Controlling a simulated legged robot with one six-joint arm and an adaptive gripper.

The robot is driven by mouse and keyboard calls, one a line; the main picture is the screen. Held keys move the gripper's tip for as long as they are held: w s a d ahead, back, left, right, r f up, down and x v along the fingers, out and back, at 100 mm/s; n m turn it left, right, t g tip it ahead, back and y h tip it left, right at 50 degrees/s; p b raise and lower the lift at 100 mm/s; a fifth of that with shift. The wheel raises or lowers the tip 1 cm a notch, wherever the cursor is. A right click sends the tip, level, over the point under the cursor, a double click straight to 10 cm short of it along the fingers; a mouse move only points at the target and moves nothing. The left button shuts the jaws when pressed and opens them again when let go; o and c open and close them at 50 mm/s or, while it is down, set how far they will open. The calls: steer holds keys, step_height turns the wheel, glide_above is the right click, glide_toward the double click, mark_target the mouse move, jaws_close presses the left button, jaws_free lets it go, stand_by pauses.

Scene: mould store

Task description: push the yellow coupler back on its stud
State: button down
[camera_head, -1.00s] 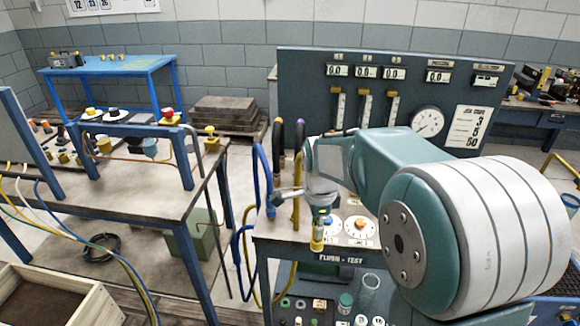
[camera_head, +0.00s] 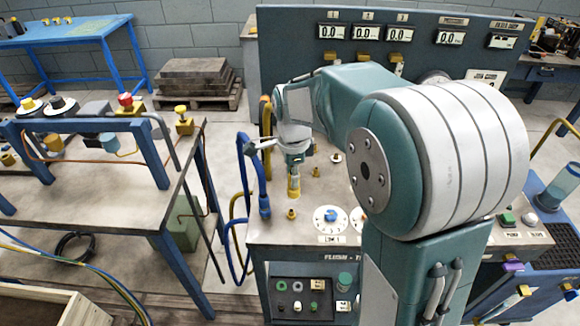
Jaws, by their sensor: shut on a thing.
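My gripper (camera_head: 294,168) is shut on the yellow coupler (camera_head: 294,186), which hangs upright below the fingers over the top of the flush-test bench (camera_head: 262,233). The fingers are small in the picture and hide the coupler's upper part. A short brass stud (camera_head: 291,214) stands on the bench just in front of the coupler. More small studs show to its right, one of them brass (camera_head: 315,171). I cannot tell whether the coupler's lower end touches a stud or hangs above one.
A blue hose (camera_head: 243,170) with a blue end piece (camera_head: 264,206) hangs close left of the coupler. A yellow hose (camera_head: 265,115) arches behind it. A dial with a blue knob (camera_head: 330,216) is at front right. The gauge panel (camera_head: 290,40) rises behind. My arm hides the bench's right middle.

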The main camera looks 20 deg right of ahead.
mark_target(290, 188)
steer(key=shift+f, duration=2.6)
steer(key=shift+a+r, duration=0.15)
steer(key=shift+a, duration=0.15)
steer(key=shift+f, duration=1.55)
stand_by(1.3)
steer(key=shift+c, duration=1.5)
jaws_free()
step_height(290, 188, up, 12)
steer(key=shift+f, duration=0.1)
